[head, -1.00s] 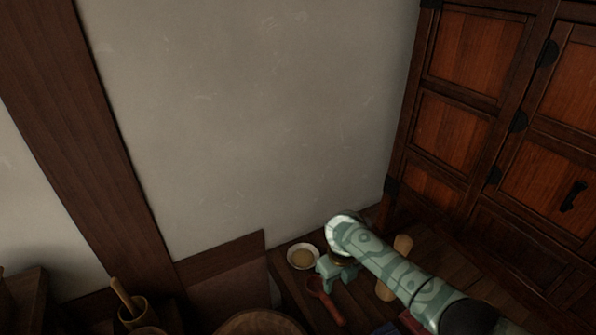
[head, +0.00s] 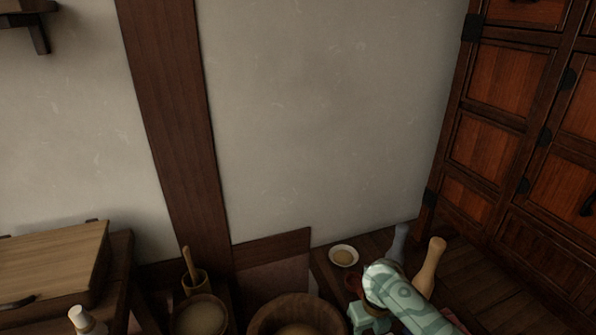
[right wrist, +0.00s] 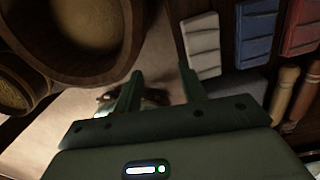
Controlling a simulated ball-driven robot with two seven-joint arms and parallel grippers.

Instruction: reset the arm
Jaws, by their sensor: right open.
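My right arm (head: 405,300) comes in at the lower right of the head view, pale green with a patterned shell. Its gripper (head: 370,318) is low in that view, near the bottom edge, and partly cut off. In the right wrist view the two fingers of the right gripper (right wrist: 160,80) stand apart, with nothing held between them. A pale surface and a small dark object lie beyond the fingers. My left gripper is not in the head view.
A small white bowl (head: 343,256) and a wooden pestle-like piece (head: 428,267) stand near my right arm. A wooden tub (head: 262,325) is left of the gripper. A cabinet (head: 500,140) stands at right. White (right wrist: 201,45) and blue (right wrist: 256,35) ribbed blocks show in the wrist view.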

